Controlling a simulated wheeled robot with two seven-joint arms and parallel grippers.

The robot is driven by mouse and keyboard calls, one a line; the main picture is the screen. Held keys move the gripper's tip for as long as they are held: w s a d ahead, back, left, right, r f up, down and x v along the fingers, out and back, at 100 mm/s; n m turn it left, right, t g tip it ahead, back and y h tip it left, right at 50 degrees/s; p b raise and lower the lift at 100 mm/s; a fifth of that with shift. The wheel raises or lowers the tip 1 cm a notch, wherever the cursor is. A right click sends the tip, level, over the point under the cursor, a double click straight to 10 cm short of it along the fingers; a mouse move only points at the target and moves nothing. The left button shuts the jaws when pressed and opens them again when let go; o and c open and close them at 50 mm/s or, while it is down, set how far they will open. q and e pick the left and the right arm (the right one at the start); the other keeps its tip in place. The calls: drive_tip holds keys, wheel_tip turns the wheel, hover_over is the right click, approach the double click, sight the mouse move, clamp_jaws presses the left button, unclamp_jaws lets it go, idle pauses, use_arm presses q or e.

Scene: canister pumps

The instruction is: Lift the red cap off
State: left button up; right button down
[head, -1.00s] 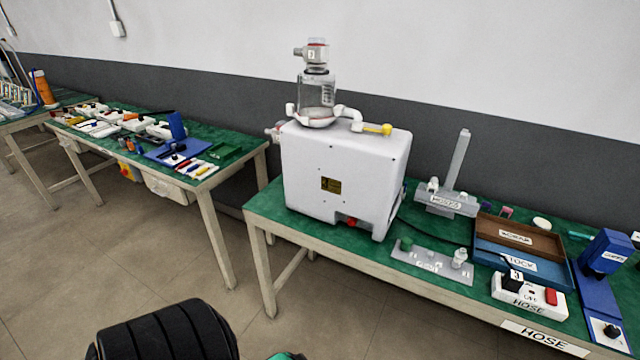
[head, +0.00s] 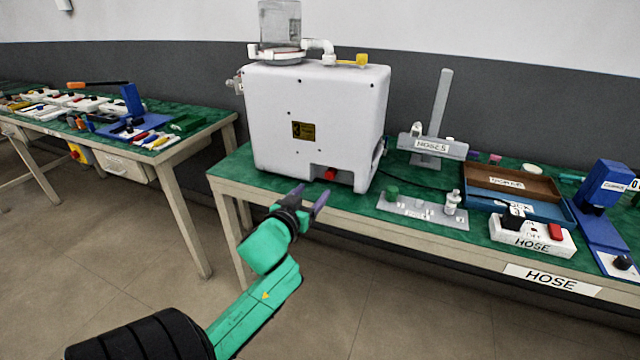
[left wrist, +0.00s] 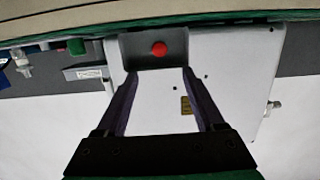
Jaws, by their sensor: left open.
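The red cap (head: 330,174) sits in a recess low on the front of the white pump housing (head: 315,110). In the left wrist view the red cap (left wrist: 159,49) shows as a round red disc inside the grey recess, beyond the fingertips and between their lines. My right gripper is in neither view.
A clear jar (head: 280,25) with white piping stands on the housing. To the right are a grey plate (head: 405,207) with fittings, a HOSES rack (head: 432,147), a brown tray (head: 512,183) and a switch box (head: 532,235). The green table's (head: 232,172) front edge lies close to my gripper.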

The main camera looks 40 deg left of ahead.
sight(329, 176)
use_arm(q)
drive_tip(key=x, duration=1.2)
drive_tip(key=shift+w+f+b, duration=0.1)
drive_tip(key=shift+b, duration=0.3)
clamp_jaws()
drive_tip(key=shift+p+v, duration=0.5)
drive_tip(key=shift+v, duration=0.65)
drive_tip(key=shift+f, duration=0.1)
